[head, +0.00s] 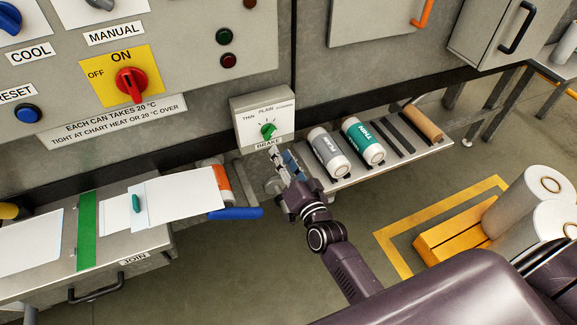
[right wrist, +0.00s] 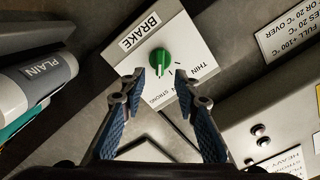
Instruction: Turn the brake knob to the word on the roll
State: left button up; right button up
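The green brake knob (head: 268,131) is on the white BRAKE box (head: 253,112), marked THIN, PLAIN and, apparently, STRONG. In the right wrist view the knob (right wrist: 161,62) has a white mark pointing towards the word side; I cannot tell exactly which word. My right gripper (head: 281,152) is in front of the box's lower edge. In the right wrist view its fingers (right wrist: 157,84) are open, with the knob beyond the gap between them, apparently untouched. An orange roll (head: 222,184) sits at the machine behind white sheets; no word on it is readable. My left gripper is not in view.
A grey PLAIN roll (head: 329,152) and a green THIN roll (head: 363,141) lie on the shelf right of the box. A blue handle (head: 236,213) sticks out left of my right gripper. A red ON/OFF switch (head: 130,84) is on the left panel.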

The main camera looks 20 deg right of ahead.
jog(key=shift+s+d, duration=0.1)
jog(key=shift+s, duration=2.05)
jog(key=s+a+f+n+g, duration=0.1)
jog(key=s+f+n+g, duration=0.3)
jog(key=f, duration=0.6)
jog(key=s+f+m+g, duration=0.1)
jog(key=s+f, duration=0.4)
jog(key=f, duration=0.6)
jog(key=s+a+f+n+g, duration=0.1)
jog(key=s+f+n+g, duration=0.3)
jog(key=f, duration=0.6)
jog(key=s+d+f+n+g, duration=0.1)
jog(key=s+f+g, duration=0.1)
jog(key=s+f, duration=0.4)
jog(key=s+d+f+n+g, duration=0.1)
jog(key=s+f, duration=0.5)
jog(key=s, duration=1.1)
jog(key=s+d+f+n+g, duration=0.1)
jog(key=s+d+f+g, duration=0.2)
jog(key=s, duration=0.8)
notch_tip(320, 180, down, 4)
jog(key=shift+s+d+r+g+h, duration=0.15)
jog(key=shift+r+g+h, duration=0.15)
jog(key=shift+g, duration=0.7)
